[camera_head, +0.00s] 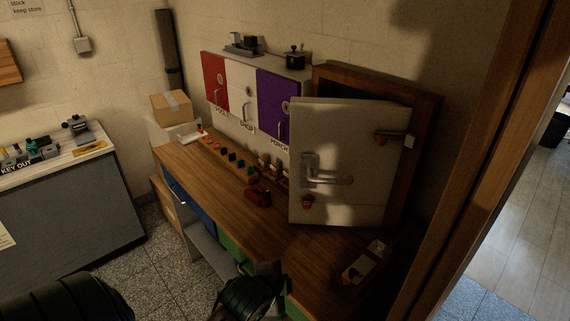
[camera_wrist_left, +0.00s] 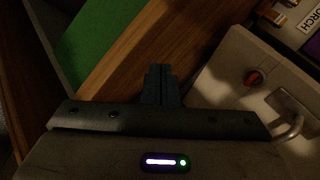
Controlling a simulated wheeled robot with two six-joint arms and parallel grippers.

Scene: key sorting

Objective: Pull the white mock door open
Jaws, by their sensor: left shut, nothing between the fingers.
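The white mock door (camera_head: 345,135) stands on the bench's right part in a brown wooden frame (camera_head: 428,120). Its left edge juts in front of the frame, so it looks partly open. A metal lever handle (camera_head: 340,180) is on its left side, with a red lock piece (camera_head: 307,202) below. In the left wrist view, the door (camera_wrist_left: 232,80), the red piece (camera_wrist_left: 253,78) and part of the handle (camera_wrist_left: 292,128) are at the right. My left gripper (camera_head: 270,267) is shut and empty near the bench's front edge, apart from the handle. The left fingers also show in the wrist view (camera_wrist_left: 160,72).
Small red, white and purple doors (camera_head: 240,90) stand along the bench back. Small coloured items and a red object (camera_head: 257,196) lie on the wooden bench (camera_head: 215,170). A small box-like item (camera_head: 362,268) lies right of the gripper. A tall wooden post (camera_head: 480,170) bounds the right.

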